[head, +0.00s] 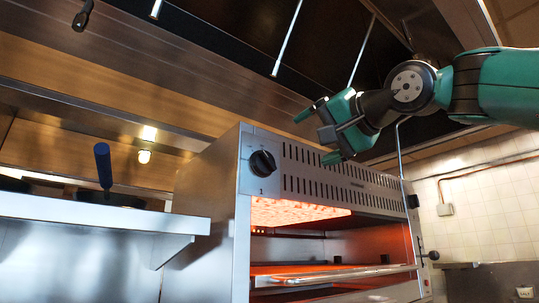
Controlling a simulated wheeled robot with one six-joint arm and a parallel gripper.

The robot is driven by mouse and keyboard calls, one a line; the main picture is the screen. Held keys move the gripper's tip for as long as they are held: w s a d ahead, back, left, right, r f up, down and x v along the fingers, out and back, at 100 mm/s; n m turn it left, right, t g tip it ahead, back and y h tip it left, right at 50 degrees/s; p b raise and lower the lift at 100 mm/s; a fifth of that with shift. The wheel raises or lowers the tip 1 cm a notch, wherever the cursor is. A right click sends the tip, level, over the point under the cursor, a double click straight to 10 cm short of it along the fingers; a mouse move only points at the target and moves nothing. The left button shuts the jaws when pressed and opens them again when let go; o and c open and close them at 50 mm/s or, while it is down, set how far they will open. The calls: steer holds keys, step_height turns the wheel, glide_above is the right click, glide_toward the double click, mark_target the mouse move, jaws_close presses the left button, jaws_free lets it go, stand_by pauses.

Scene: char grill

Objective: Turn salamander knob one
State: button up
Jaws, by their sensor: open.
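The salamander (246,215) is a steel box grill in the middle of the head view, with a glowing orange heater under its top. A round black knob (262,163) sits at the upper left of its front face, beside the vent slots. A second dark knob (413,201) shows at the far right end of the front. My gripper (312,135) is up and to the right of the left knob, in front of the vented top. Its green fingers are apart, with nothing seen between them. It appears clear of the left knob.
A steel shelf (100,212) at left holds a pan with a blue handle (103,165). A rack with a front bar (345,274) juts from the salamander. A dark hood (230,40) hangs above. A tiled wall (495,200) stands at right.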

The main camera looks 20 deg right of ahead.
mark_target(269, 161)
steer(key=p+x, duration=0.6)
steer(key=x, duration=0.8)
steer(key=shift+w+a+p, duration=0.1)
steer(key=shift+w+p, duration=0.05)
steer(key=shift+p, duration=0.15)
steer(key=shift+w+a+f, duration=0.1)
steer(key=shift+w+f, duration=0.05)
steer(key=shift+w, duration=0.2)
steer(key=shift+c, duration=0.2)
steer(key=c, duration=0.9)
